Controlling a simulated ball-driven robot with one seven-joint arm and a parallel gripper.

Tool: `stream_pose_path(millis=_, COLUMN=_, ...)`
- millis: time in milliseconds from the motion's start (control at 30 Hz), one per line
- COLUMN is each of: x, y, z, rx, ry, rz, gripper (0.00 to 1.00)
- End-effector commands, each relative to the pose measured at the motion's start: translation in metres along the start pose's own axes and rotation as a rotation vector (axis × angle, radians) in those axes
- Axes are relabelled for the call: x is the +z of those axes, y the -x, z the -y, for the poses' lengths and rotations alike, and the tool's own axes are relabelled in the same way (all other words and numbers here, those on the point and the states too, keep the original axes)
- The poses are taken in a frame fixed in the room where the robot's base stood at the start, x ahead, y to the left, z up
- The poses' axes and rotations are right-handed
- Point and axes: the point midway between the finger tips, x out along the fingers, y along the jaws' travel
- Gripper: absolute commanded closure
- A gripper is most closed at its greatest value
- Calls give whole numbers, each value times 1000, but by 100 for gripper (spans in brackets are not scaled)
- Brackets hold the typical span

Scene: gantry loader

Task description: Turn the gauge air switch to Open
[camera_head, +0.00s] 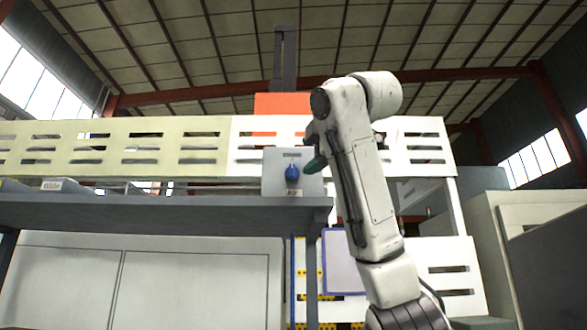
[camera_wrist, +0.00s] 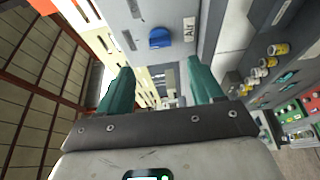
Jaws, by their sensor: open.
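The air switch is a blue knob (camera_head: 292,173) on a light grey box (camera_head: 272,184) at the right end of the shelf, with a label reading "Air" below it. In the wrist view the blue knob (camera_wrist: 160,38) shows near the top middle, ahead of the fingers, with the "Air" label (camera_wrist: 190,28) to its right. My gripper (camera_wrist: 160,88) is open, its two teal fingers apart with nothing between them. I cannot read which position the knob points to.
A grey shelf (camera_head: 160,208) runs left from the box, in front of a slotted cream panel (camera_head: 100,148). A white slotted panel (camera_head: 418,150) stands behind my arm. In the wrist view, several coloured buttons and yellow-ringed knobs (camera_wrist: 278,49) lie at the right.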

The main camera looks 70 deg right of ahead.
Motion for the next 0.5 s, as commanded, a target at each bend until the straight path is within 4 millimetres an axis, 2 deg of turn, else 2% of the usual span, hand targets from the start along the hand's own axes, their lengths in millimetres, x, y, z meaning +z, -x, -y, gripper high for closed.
stream_pose_path(millis=300, x=0, y=-59, z=-3, rx=-4, ry=-1, rz=-1, gripper=34)
stream_pose_path(millis=500, x=0, y=-82, z=-2, rx=-2, ry=-1, rz=-1, gripper=34)
